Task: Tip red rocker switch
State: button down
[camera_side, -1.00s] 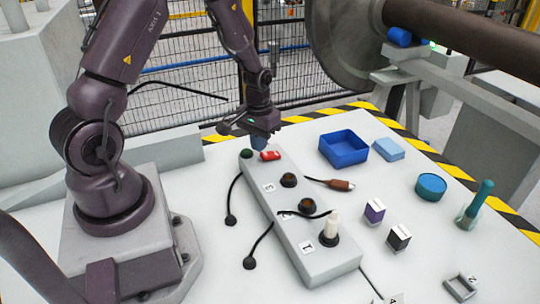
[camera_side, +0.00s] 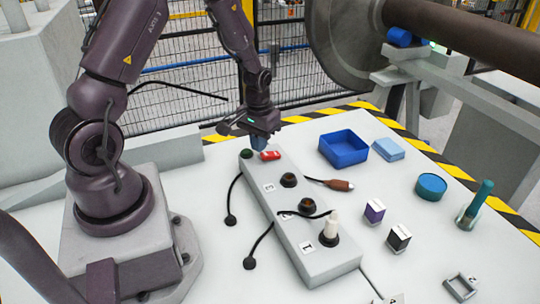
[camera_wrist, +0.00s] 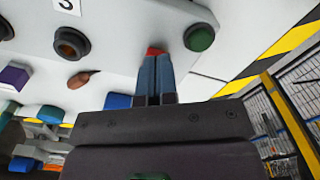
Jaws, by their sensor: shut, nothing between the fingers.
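The red rocker switch (camera_side: 270,155) sits at the far end of the grey socket strip (camera_side: 318,262), beside a round green button (camera_side: 246,153). My gripper (camera_side: 258,145) is shut and empty, fingers pointing down, at the far end of the strip just behind the switch. In the wrist view the shut blue fingertips (camera_wrist: 153,62) cover most of the red switch (camera_wrist: 155,51); only a small red edge shows past them. The green button (camera_wrist: 200,38) is to their right. I cannot tell whether the fingertips touch the switch.
The strip has dark round sockets (camera_side: 288,180), one holding a white plug (camera_side: 331,226). A blue bin (camera_side: 344,149), light blue block (camera_side: 388,149), teal round tub (camera_side: 431,186) and small purple and black blocks stand to the right. Cables lie beside the strip. A mesh fence is behind.

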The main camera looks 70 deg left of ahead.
jog(key=shift+f, duration=1.2)
dwell(0.4)
notch_tip(320, 180, up, 7)
dwell(0.8)
jog(key=s+d+r+m+t, duration=0.2)
jog(key=s+d+r, duration=0.4)
jog(key=r, duration=0.5)
jog(key=s+d+r+m+t, duration=0.3)
jog(key=s+d+r, duration=0.3)
jog(key=d+r, duration=0.4)
jog(key=shift+s+r+m+t, duration=0.3)
jog(key=shift+r+m, duration=0.1)
jog(key=shift+m, duration=0.1)
dwell(2.7)
